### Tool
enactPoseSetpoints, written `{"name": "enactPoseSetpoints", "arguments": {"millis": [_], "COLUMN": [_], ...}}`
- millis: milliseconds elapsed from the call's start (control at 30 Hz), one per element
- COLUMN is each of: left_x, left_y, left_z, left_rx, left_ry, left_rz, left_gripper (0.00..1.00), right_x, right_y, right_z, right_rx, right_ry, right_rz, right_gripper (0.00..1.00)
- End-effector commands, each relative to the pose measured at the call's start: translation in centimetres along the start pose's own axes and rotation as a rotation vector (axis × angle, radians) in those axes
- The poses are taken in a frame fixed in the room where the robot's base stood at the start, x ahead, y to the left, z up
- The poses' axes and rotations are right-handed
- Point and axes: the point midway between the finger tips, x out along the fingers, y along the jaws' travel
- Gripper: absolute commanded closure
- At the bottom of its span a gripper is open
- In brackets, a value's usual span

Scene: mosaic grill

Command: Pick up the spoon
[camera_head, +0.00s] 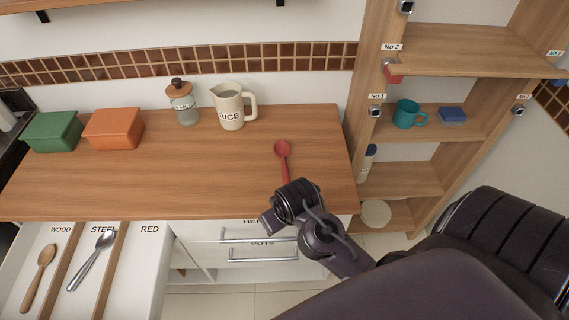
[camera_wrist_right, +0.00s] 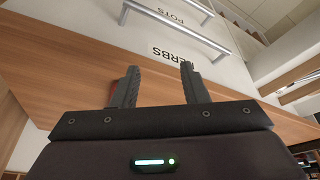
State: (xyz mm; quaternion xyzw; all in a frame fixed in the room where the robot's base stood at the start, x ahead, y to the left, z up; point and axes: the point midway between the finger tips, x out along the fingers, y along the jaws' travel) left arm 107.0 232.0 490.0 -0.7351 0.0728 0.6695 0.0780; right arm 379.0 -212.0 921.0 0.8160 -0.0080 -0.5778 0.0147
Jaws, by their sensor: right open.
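A red spoon (camera_head: 283,152) lies on the wooden counter (camera_head: 215,175) near its right end, bowl toward the wall and handle toward the front edge. My right gripper (camera_head: 272,220) is at the counter's front edge, close to the lower end of the handle, and my wrist hides part of that area. In the right wrist view my right gripper (camera_wrist_right: 158,80) has its two fingers apart with nothing between them. A wooden spoon (camera_head: 44,268) and a steel spoon (camera_head: 94,258) lie in an open drawer. My left gripper is not in view.
The open drawer (camera_head: 150,285) has sections labelled WOOD, STEEL and RED; the RED section is empty. A RICE pitcher (camera_head: 231,110), a glass jar (camera_head: 184,108), and orange (camera_head: 114,130) and green (camera_head: 52,133) boxes stand along the back. A shelf unit (camera_head: 440,50) is right. The counter's middle is clear.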

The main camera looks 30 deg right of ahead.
Motion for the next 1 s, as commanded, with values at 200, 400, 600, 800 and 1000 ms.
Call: {"name": "enactPoseSetpoints", "arguments": {"millis": [200, 400, 600, 800, 1000], "left_x": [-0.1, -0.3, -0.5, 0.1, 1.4], "left_y": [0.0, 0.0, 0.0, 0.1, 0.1], "left_z": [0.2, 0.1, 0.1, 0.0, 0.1], "left_rx": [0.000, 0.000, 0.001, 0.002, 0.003], "left_ry": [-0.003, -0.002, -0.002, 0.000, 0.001], "left_rz": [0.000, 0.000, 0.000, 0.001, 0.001], "left_gripper": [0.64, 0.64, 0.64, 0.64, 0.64], "right_x": [0.8, 1.1, 0.6, 1.3, 3.5], "right_y": [2.1, 4.8, 7.9, 9.2, 9.7], "right_z": [-3.6, -7.2, -10.6, -11.6, -11.9], "right_rx": [0.130, 0.282, 0.447, 0.519, 0.522], "right_ry": [0.041, 0.090, 0.149, 0.171, 0.170], "right_rz": [0.051, 0.112, 0.178, 0.202, 0.200], "right_gripper": [0.60, 0.60, 0.60, 0.60, 0.60]}}
